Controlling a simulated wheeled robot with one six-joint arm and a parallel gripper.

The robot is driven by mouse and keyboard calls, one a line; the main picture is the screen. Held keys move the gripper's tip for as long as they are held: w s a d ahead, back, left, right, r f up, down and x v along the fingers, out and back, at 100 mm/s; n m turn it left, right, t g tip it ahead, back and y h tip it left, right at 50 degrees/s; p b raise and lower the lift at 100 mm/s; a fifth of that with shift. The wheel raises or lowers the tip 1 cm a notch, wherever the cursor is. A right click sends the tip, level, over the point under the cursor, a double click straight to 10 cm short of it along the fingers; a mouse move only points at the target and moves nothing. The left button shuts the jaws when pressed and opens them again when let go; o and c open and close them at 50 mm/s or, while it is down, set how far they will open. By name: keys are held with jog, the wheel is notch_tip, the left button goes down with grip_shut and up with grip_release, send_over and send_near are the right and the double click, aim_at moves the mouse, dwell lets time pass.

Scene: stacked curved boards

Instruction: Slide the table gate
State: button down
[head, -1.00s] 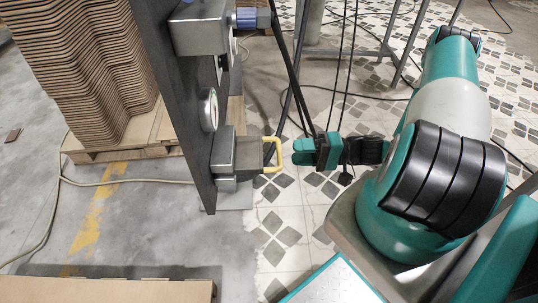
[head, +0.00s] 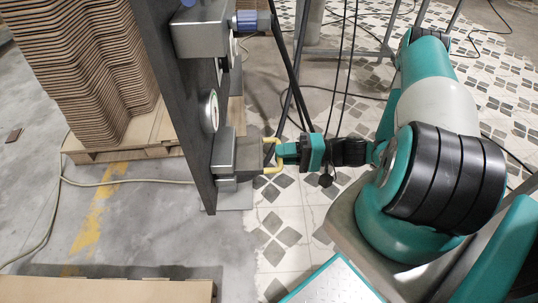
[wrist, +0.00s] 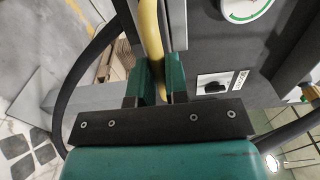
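A yellow U-shaped handle (head: 271,169) sticks out to the right from a grey metal block (head: 224,152) low on a dark upright panel (head: 176,100). My gripper (head: 284,152), with teal fingers, is at this handle in the head view. In the wrist view, the yellow handle (wrist: 151,35) runs down between the two teal fingers of my gripper (wrist: 158,75). The gap around it looks narrow. I cannot tell whether the fingers press on it.
Stacked curved boards (head: 85,65) stand on a pallet behind. Black cables (head: 300,65) hang near my gripper.

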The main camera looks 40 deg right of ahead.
aim_at(262, 154)
jog(key=shift+x, duration=2.7)
jog(key=c, duration=1.1)
grip_release()
jog(key=shift+d, duration=0.15)
jog(key=p+v, duration=0.1)
jog(key=v, duration=0.5)
jog(key=shift+s+d, duration=0.3)
